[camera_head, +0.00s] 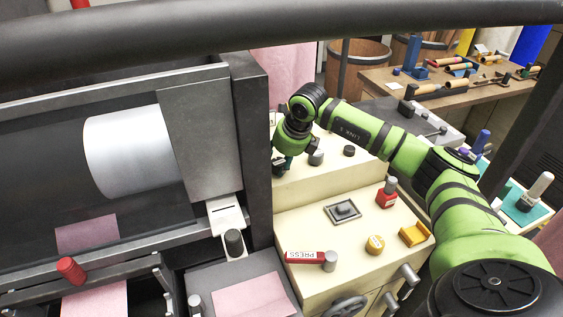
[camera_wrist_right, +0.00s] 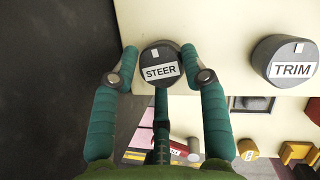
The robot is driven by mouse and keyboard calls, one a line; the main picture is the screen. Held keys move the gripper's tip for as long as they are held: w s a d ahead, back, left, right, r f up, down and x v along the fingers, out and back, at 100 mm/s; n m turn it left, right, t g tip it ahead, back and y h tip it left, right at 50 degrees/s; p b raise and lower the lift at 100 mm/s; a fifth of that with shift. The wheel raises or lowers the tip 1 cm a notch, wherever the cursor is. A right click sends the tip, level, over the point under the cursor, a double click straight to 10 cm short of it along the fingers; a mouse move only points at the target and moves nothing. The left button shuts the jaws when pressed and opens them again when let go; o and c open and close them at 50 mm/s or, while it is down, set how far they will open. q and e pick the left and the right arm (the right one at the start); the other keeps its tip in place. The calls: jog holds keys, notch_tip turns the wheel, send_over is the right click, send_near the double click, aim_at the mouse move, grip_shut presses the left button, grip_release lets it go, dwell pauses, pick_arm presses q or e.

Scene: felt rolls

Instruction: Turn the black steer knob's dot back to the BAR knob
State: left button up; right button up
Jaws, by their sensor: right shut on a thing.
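The black steer knob (camera_wrist_right: 161,72), with a white STEER label and a small pale mark on the upper part of its face, sits between the two teal fingers of my right gripper (camera_wrist_right: 160,62) in the wrist view. The fingers are shut on its sides. In the head view my right gripper (camera_head: 283,163) is at the left edge of the cream console, and the steer knob is hidden there. A dark knob labelled TRIM (camera_wrist_right: 287,62) is to its right in the wrist view. I cannot make out a BAR label. My left gripper is not in view.
On the cream console (camera_head: 300,215) are a red PRESS lever (camera_head: 305,257), a yellow round knob (camera_head: 375,244), a yellow bracket (camera_head: 413,235) and a red block (camera_head: 387,198). A dark machine frame (camera_head: 252,150) stands close left of the gripper. A dark bar (camera_head: 230,40) crosses overhead.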

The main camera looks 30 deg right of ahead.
jog(key=shift+w+r+m+h+b, duration=0.3)
jog(key=shift+r+m, duration=0.15)
jog(key=shift+m, duration=0.35)
jog(key=shift+d, duration=0.1)
jog(key=o, duration=1.1)
jog(key=shift+w+f, duration=0.15)
jog(key=shift+f, duration=0.15)
jog(key=v, duration=1.2)
